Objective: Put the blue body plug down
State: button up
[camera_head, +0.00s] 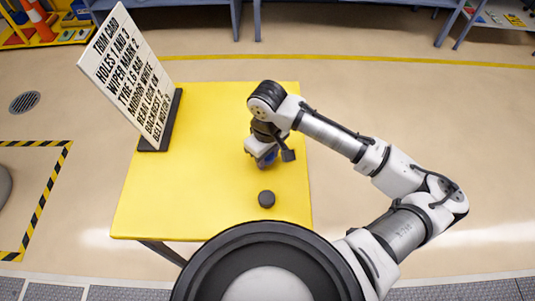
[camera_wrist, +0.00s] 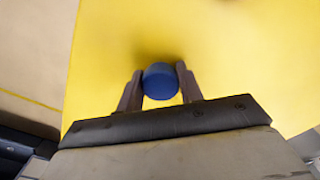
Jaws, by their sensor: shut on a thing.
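The blue body plug (camera_wrist: 160,82) is a small round blue piece held between the two fingers of my gripper (camera_wrist: 159,88) in the wrist view. In the head view my gripper (camera_head: 264,158) is over the right part of the yellow table, and a bit of the blue plug (camera_head: 270,157) shows beneath it. The gripper is shut on the plug. The yellow table top (camera_head: 190,190) lies below; I cannot tell whether the plug touches it.
A dark round plug (camera_head: 267,199) sits on the table in front of my gripper. A white trim card (camera_head: 128,70) stands in a dark base at the table's back left. The table's middle and front left are clear.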

jog(key=o, duration=0.8)
jog(key=shift+f, duration=0.15)
notch_tip(320, 180, up, 12)
jog(key=shift+r, duration=0.2)
